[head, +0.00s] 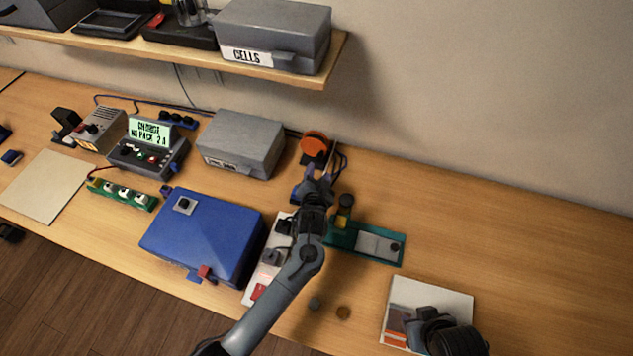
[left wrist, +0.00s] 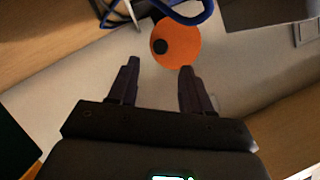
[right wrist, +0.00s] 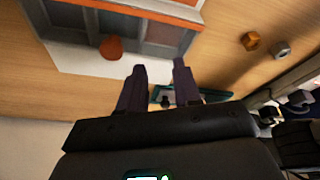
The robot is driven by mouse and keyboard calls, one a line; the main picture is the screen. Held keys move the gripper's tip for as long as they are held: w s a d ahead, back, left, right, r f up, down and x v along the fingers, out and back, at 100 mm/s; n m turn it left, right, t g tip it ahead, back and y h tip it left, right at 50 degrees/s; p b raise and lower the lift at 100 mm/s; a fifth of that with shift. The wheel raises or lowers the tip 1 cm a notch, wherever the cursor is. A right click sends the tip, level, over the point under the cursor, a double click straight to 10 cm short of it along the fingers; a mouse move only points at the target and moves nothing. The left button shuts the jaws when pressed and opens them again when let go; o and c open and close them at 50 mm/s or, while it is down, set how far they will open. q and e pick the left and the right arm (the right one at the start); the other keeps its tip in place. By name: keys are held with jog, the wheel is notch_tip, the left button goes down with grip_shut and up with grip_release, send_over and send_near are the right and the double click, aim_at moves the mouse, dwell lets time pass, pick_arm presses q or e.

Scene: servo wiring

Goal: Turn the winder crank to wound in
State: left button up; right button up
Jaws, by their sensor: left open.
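The winder shows as an orange disc (head: 315,143) on a stand at the back of the bench. In the left wrist view the orange disc (left wrist: 178,45) faces me, with a black knob (left wrist: 160,46) left of its centre, which looks like the crank handle. My left gripper (head: 316,182) is just in front of the winder. Its two fingers (left wrist: 156,80) are apart and empty, with the disc beyond their tips and not touching them. My right gripper (right wrist: 161,70) has its fingers apart, nothing between them, low over the bench at the front right.
Blue cable (left wrist: 185,18) loops beside the disc. A grey box (head: 242,142) and blue case (head: 203,235) stand left of the left arm. A green board (head: 365,243) lies to its right. A shelf (head: 180,52) overhangs the back left.

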pick_arm(q)
jog(key=shift+v, duration=2.2)
